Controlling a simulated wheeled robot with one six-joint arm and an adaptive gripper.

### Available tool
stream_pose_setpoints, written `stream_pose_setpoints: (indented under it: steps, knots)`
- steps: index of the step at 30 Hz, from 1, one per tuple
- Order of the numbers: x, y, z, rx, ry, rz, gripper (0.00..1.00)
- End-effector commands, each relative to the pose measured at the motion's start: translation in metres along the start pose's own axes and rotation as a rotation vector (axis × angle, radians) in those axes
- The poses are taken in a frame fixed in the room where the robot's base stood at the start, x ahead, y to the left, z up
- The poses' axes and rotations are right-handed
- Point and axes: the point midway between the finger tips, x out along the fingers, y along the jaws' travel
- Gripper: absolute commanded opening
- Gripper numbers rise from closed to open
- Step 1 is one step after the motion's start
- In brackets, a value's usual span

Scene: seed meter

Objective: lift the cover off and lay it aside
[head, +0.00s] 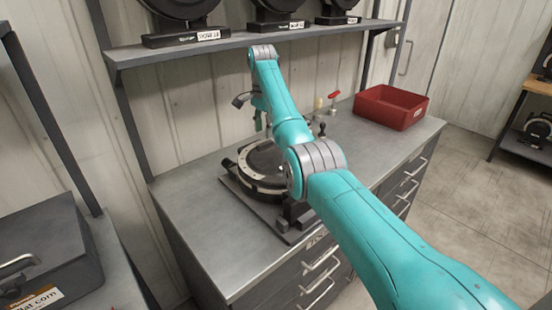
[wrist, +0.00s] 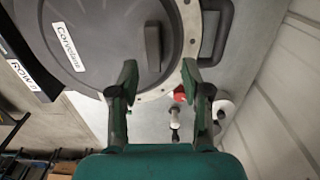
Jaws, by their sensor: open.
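The seed meter (head: 232,163) sits on a dark base plate on the metal bench in the head view, partly hidden by my arm. A pale ring with holes (wrist: 190,20) runs around the cover. My gripper (wrist: 165,78) is open, its two green fingers apart near the cover's edge, with nothing held between them. In the head view my gripper (head: 258,118) is above the back of the meter, partly hidden.
A red bin (head: 391,107) stands at the bench's far right. A red-handled tool (head: 333,96) and small knobbed parts (head: 318,104) stand between it and the meter. A shelf (head: 240,41) with several discs hangs above. The bench's left part (head: 190,205) is clear.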

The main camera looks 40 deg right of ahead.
Motion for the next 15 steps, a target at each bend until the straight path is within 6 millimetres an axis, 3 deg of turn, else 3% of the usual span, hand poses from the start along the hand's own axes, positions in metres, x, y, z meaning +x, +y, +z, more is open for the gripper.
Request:
stream_pose_setpoints:
  steps: [15]
  knots:
    - [0.05,0.007,0.005,0.0,0.0,0.0,0.48]
